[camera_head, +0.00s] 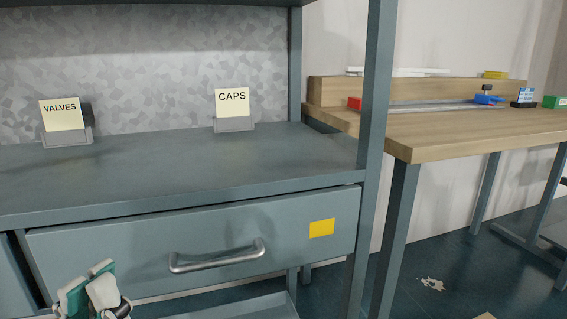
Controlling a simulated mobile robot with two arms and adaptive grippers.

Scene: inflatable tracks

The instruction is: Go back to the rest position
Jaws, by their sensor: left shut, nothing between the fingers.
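My left gripper (88,289) shows at the bottom left of the head view, in front of the lower part of the grey drawer (120,250). Its pale and teal fingers are together with nothing between them. It stands apart from the drawer's metal handle (217,256), to the left of it. The drawer looks shut and bears a yellow square (322,228). My right gripper is not in view.
The grey shelf (180,170) above the drawer holds a VALVES card (62,115) and a CAPS card (232,103) in stands. A shelf post (375,120) rises at its right. A wooden workbench (450,130) with small coloured items stands further right.

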